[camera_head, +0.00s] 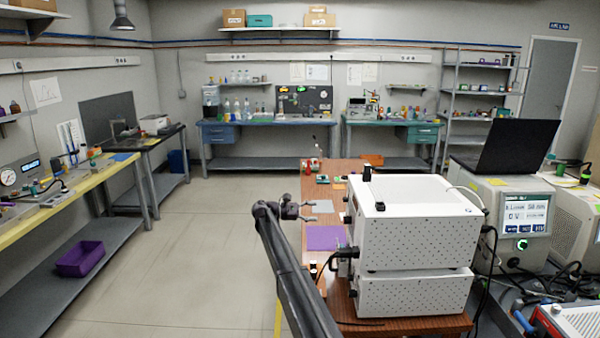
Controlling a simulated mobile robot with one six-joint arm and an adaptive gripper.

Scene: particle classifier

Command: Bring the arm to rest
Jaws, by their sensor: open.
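My dark arm reaches up from the bottom middle of the head view, and its far end bends to the right. My gripper (312,211) is small in the picture, open, and appears empty.
A white two-part box instrument (415,230) stands on the table right of my arm. A laptop (507,145) and a display unit (522,212) stand further right. A yellow-edged bench (70,207) is on the left. The floor (200,240) between is clear.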

